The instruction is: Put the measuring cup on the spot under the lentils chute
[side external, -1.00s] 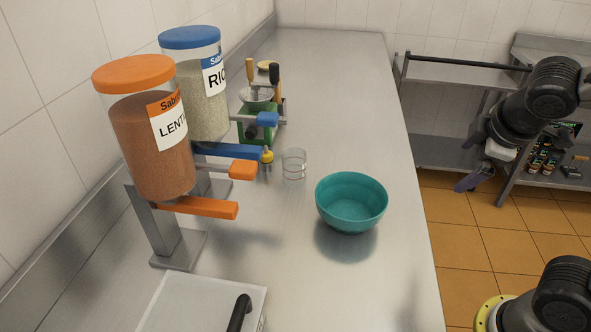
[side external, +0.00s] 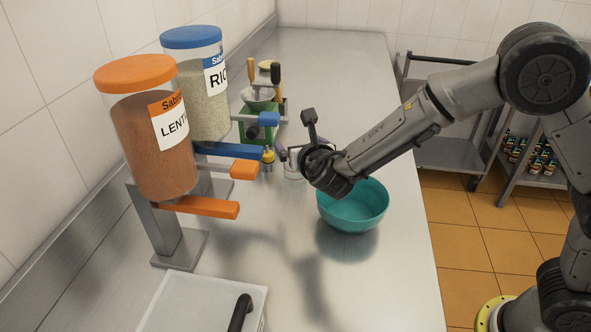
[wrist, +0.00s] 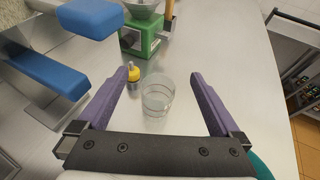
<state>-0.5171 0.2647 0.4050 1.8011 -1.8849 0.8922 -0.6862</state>
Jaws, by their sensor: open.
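The measuring cup (wrist: 157,98) is a clear glass standing upright on the steel counter. In the wrist view it lies between the two purple fingers of my open gripper (wrist: 162,82), nearer the left finger; I cannot tell whether it touches. In the side view the cup (side external: 292,171) is partly hidden behind my gripper (side external: 290,156). The lentils dispenser (side external: 150,140) has an orange lid and an orange chute lever (side external: 205,207). The counter under that chute shows no object on it.
The rice dispenser (side external: 203,95) with blue parts stands behind the lentils one. A small yellow-topped bottle (wrist: 134,76) stands close left of the cup. A teal bowl (side external: 352,210) is below my wrist.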

